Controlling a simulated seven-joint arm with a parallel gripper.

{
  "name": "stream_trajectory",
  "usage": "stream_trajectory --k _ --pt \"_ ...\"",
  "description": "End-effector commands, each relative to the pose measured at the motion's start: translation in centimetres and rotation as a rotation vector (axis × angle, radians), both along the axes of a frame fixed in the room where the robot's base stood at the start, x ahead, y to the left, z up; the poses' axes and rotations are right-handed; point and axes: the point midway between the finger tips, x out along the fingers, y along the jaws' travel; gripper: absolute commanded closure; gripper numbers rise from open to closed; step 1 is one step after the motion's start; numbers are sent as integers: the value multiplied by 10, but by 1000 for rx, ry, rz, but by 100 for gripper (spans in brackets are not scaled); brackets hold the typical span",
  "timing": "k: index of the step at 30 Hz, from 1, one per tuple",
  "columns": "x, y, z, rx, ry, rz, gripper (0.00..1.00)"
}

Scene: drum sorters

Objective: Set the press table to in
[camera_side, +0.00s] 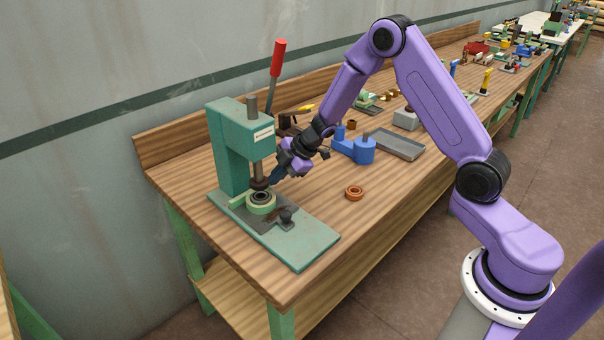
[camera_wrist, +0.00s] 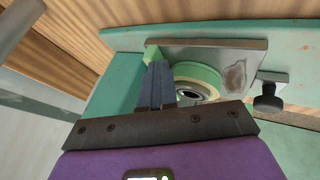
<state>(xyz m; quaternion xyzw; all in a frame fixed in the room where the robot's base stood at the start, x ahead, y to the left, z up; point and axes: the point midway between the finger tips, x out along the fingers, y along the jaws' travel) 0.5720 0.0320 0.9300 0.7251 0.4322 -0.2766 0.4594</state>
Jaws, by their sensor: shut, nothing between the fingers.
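The green arbor press (camera_side: 228,150) stands on the bench at the left, with a red-handled lever (camera_side: 277,58) raised. Its grey table plate (camera_wrist: 215,52) lies on the green base (camera_side: 300,240), with a dark knob (camera_side: 286,215) at one end; the knob shows at right in the wrist view (camera_wrist: 268,100). A pale green ring seat (camera_side: 262,207) holding a dark ring sits on the plate, under or close to the ram (camera_side: 257,170). My gripper (camera_side: 273,179) is shut and empty beside the ram. Its blue fingers (camera_wrist: 159,72) appear close to the seat's left side; contact cannot be told.
An orange ring (camera_side: 354,192) lies on the bench right of the press. A blue fixture (camera_side: 355,148) and a grey tray (camera_side: 398,144) stand behind it. More small items line the bench farther back. Bare bench lies around the orange ring.

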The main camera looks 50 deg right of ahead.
Motion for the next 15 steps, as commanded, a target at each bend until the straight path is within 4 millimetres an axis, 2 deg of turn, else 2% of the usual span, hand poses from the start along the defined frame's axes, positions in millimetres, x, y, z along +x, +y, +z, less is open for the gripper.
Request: stream_trajectory --k 9,15 --pt "-26 -18 42 2 -1 5 100" --pt "-39 -27 60 1 2 8 100"
